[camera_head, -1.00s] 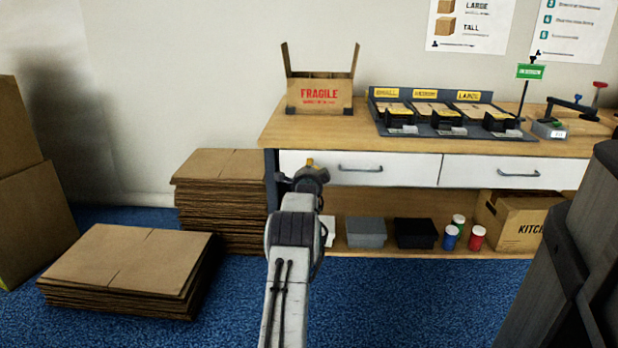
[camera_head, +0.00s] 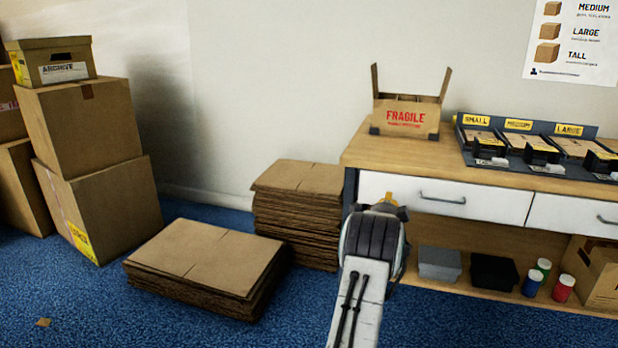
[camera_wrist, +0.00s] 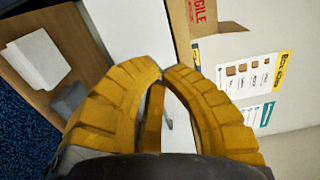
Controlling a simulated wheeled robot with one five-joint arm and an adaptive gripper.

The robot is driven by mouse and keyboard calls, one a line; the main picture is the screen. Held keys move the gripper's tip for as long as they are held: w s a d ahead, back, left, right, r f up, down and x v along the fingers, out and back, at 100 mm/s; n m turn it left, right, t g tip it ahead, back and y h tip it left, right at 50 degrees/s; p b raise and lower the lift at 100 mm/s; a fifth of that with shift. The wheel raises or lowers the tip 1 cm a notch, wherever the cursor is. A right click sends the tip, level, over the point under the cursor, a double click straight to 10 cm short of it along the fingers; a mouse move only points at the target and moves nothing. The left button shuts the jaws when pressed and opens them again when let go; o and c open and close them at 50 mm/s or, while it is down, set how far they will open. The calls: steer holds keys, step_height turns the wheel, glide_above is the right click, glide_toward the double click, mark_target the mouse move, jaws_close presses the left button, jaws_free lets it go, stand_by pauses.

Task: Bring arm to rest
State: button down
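My arm reaches forward in the head view toward the front of the workbench (camera_head: 362,151), and its end hides most of my gripper (camera_head: 388,199). In the wrist view the yellow fingers of my gripper (camera_wrist: 166,71) curve together, tips meeting or nearly so. Nothing shows between them. The gripper is in front of the white drawer (camera_head: 452,196) at the bench's left end; I cannot tell the exact distance.
An open FRAGILE carton (camera_head: 405,117) and a sorter rack (camera_head: 540,150) stand on the bench. Flat cardboard stacks (camera_head: 205,262) (camera_head: 298,205) lie left of it. Stacked boxes (camera_head: 110,205) stand at far left. A grey box (camera_head: 439,263) sits on the lower shelf.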

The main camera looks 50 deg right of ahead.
steer(key=w+a+r+n+t+y+p, duration=0.3)
steer(key=w+a+r+n+y+p, duration=0.35)
steer(key=w+a+r+p, duration=0.65)
steer(key=w+a+r+n+y+p, duration=0.25)
steer(key=a+r+n, duration=0.2)
steer(key=a, duration=0.65)
steer(key=w+a+r+n+y+p, duration=0.1)
steer(key=w+a+r+n+p, duration=0.4)
steer(key=a, duration=0.7)
steer(key=s+a+r+n+g+y+p, duration=0.15)
steer(key=s+a+r+n+p, duration=0.25)
steer(key=a, duration=0.6)
steer(key=s+a+r+n+y+p, duration=0.3)
steer(key=s+a+r+p, duration=0.15)
steer(key=a, duration=0.45)
steer(key=s+a+r+n+g+y+p, duration=0.2)
steer(key=s+a+n+p, duration=0.6)
steer(key=s+a, duration=0.5)
steer(key=s+r+n+g, duration=0.1)
steer(key=s+r, duration=0.1)
steer(key=s, duration=0.2)
steer(key=shift+r+g+p, duration=0.2)
steer(key=shift+g+p, duration=0.1)
steer(key=shift+g, duration=0.05)
steer(key=shift+y, duration=0.25)
